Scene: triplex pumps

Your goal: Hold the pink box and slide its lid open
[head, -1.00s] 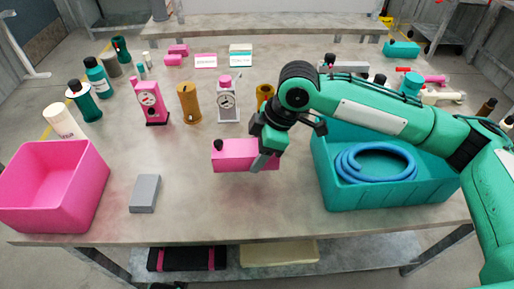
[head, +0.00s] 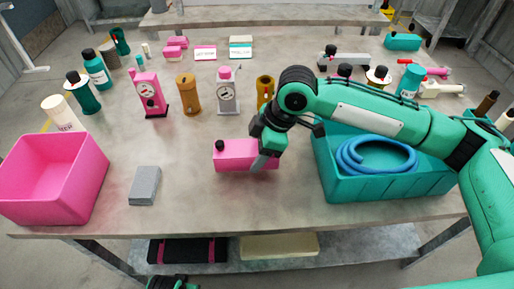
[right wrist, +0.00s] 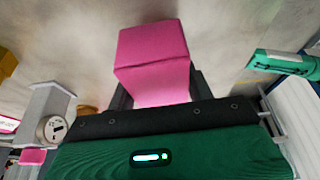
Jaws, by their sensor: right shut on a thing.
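The pink box (head: 238,155) is a long block with a black knob (head: 219,146) near its left end in the head view. My right gripper (head: 266,155) is shut on the box's right end and appears to hold it above the table's middle. In the right wrist view the pink box (right wrist: 152,62) stands out between the two dark fingers. I cannot make out an open gap or a lid seam on the box.
A pink bin (head: 85,185) stands at the left and a teal bin (head: 405,188) with a blue hose (head: 376,157) at the right. A grey block (head: 145,186) lies left of the box. Bottles and pumps stand behind. The table's front middle is clear.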

